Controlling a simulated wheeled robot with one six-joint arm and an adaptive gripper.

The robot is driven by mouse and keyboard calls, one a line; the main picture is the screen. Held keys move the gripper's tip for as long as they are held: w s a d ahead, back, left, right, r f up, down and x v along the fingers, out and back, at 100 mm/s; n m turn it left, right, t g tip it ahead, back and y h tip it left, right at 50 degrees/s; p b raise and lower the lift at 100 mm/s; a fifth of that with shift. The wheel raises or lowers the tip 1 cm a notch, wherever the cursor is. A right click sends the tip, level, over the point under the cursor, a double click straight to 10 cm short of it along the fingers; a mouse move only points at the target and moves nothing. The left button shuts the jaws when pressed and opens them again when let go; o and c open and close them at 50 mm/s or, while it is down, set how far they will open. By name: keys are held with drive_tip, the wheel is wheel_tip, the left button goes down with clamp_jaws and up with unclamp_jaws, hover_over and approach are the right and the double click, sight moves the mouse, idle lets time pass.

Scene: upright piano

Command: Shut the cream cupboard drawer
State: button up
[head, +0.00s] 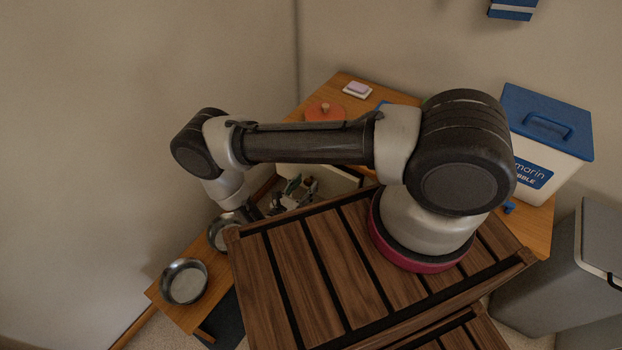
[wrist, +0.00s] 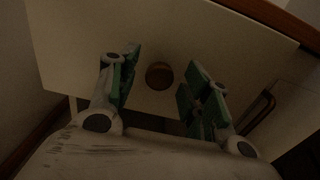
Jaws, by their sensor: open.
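The cream cupboard drawer (wrist: 90,35) fills much of the wrist view, with a round dark knob (wrist: 159,75) on its pale front. In the head view, a cream part of the cupboard (head: 338,181) shows beneath my arm, partly hidden by the arm and the wooden top. My gripper (wrist: 163,68) is open, with its green-padded fingers apart on either side of the knob in the picture. Nothing is held. Contact with the drawer cannot be told. In the head view my gripper (head: 293,190) is small and dark, near the cream part. How far the drawer stands out is unclear.
A dark handle (wrist: 258,113) is on a pale panel at right in the wrist view. A metal bowl (head: 184,282) sits on a low wooden surface at left. A red-orange round item (head: 325,112) and a blue-lidded box (head: 543,140) stand behind. A grey bin (head: 560,275) is at right.

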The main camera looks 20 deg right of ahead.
drive_tip(key=shift+w+d, duration=0.25)
clamp_jaws()
drive_tip(key=shift+x, duration=2.2)
unclamp_jaws()
drive_tip(key=shift+d, duration=0.1)
drive_tip(key=v, duration=0.7)
drive_tip(key=shift+s, duration=0.1)
